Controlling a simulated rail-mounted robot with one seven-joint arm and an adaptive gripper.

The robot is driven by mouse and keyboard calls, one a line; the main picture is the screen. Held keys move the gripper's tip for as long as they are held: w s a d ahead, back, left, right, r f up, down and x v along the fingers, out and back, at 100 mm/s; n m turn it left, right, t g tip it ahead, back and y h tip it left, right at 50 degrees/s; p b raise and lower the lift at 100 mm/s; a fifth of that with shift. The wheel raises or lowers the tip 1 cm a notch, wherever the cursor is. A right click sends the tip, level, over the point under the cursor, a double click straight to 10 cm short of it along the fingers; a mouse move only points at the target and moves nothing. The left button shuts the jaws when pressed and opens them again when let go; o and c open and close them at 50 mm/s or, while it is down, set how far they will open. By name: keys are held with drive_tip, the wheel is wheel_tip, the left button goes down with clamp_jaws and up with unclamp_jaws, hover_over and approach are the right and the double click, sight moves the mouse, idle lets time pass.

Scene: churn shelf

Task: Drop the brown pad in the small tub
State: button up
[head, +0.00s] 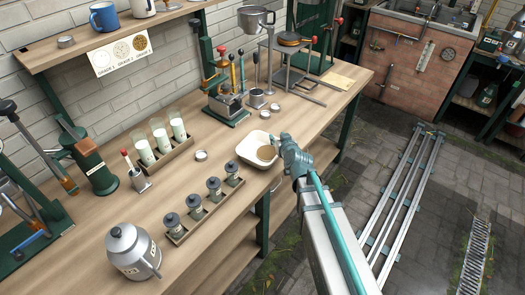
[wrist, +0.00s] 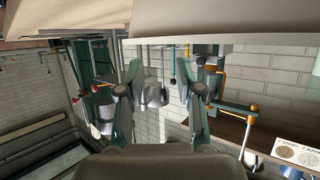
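The small cream-white tub (head: 246,150) stands on the bench near its front edge in the head view. The round brown pad (head: 266,153) shows inside the tub's outline, at its right side, and appears to lie in it. My gripper (head: 281,146) is just right of the tub, close to its rim; the head view does not show whether they touch. In the wrist view my gripper (wrist: 159,92) has its two fingers wide apart with nothing visible between them. A pale surface, possibly the tub, fills the top of that view; the pad is not seen there.
A rack of jars (head: 168,148), a rack of dark-lidded pots (head: 206,208) and a metal can (head: 130,248) stand left of the tub. A lever device (head: 226,100) stands behind. A small round lid (head: 201,155) lies beside the tub.

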drive_tip(key=v, duration=0.7)
drive_tip(key=shift+s, duration=0.2)
